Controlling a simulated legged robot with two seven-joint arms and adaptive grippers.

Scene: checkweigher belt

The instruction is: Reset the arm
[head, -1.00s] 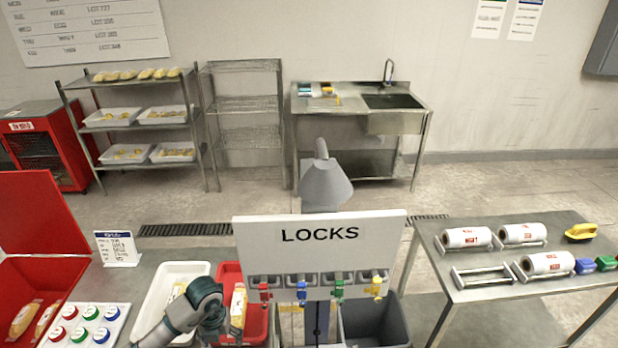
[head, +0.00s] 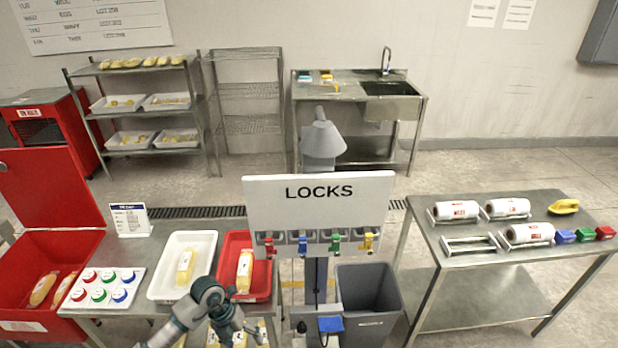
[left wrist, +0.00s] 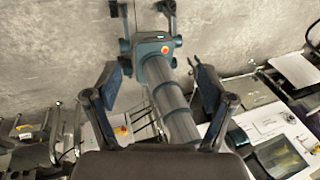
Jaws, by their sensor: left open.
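My left arm comes in at the bottom of the head view, bent over the front edge of the table. My left gripper (head: 246,316) is open, low near the red tray (head: 262,296). In the left wrist view its two fingers (left wrist: 158,82) stand wide apart with nothing held between them. Parts of my own body and the floor show beyond them. My right gripper does not show in the head view.
A white tray (head: 160,284) and a cap tray (head: 134,284) stand left of the red tray. A red crate (head: 75,248) is at far left. A roll table (head: 470,262) is at right.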

